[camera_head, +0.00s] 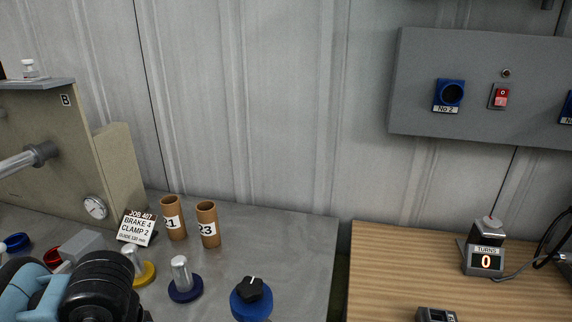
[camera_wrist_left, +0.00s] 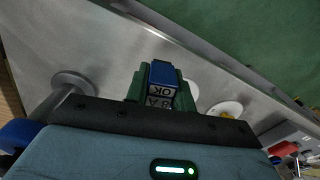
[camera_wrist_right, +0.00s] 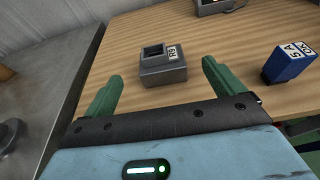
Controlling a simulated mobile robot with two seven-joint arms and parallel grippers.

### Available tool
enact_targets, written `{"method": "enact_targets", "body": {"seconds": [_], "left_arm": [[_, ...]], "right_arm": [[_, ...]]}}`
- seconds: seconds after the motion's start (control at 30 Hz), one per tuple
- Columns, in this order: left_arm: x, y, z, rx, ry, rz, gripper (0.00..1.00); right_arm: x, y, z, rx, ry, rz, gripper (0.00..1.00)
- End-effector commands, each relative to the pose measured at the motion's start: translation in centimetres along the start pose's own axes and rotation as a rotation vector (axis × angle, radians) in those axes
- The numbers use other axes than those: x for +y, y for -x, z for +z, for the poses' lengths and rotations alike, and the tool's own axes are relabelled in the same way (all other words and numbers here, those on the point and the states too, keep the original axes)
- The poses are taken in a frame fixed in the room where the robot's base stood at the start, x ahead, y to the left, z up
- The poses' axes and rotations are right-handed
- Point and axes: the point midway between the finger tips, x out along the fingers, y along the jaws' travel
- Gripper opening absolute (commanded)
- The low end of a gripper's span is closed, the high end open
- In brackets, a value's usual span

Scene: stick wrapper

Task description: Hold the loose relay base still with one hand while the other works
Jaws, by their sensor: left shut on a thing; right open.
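The relay base, a small grey block with a square opening and an R9 label (camera_wrist_right: 163,66), sits upright on the wooden table. Its top also shows at the bottom edge of the head view (camera_head: 436,314). My right gripper (camera_wrist_right: 160,76) is open, its green fingers pointing toward the base from either side, with visible gaps. My left gripper (camera_wrist_left: 160,85) is shut on a blue block (camera_wrist_left: 163,74) with a white label reading OK and A. A similar blue block (camera_wrist_right: 288,63), marked 5 A OK, stands right of the base.
A TURNS counter reading 0 (camera_head: 487,262) stands on the wooden table (camera_head: 400,260). The grey bench (camera_head: 290,250) holds brown tubes (camera_head: 208,226), a job sign (camera_head: 137,227) and posts on coloured discs (camera_head: 184,287). A gap separates bench and table.

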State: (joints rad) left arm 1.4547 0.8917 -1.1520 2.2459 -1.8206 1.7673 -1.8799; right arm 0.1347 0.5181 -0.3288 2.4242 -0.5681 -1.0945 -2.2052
Motion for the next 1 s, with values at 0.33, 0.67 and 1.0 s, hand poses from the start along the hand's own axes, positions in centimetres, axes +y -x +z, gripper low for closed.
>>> {"method": "enact_targets", "body": {"seconds": [0.33,0.67,1.0], "left_arm": [[0.0,2.8,-0.3,0.036,0.0,0.0,0.02],[0.0,5.0,-0.4,0.065,0.0,0.0,0.02],[0.0,7.3,-0.6,0.098,0.0,0.0,0.02]], "right_arm": [[0.0,1.3,1.1,-0.004,0.0,0.001,0.93],[0.0,2.3,1.7,-0.003,0.0,0.001,0.93],[0.0,3.4,2.3,-0.003,0.001,0.001,0.93]]}}
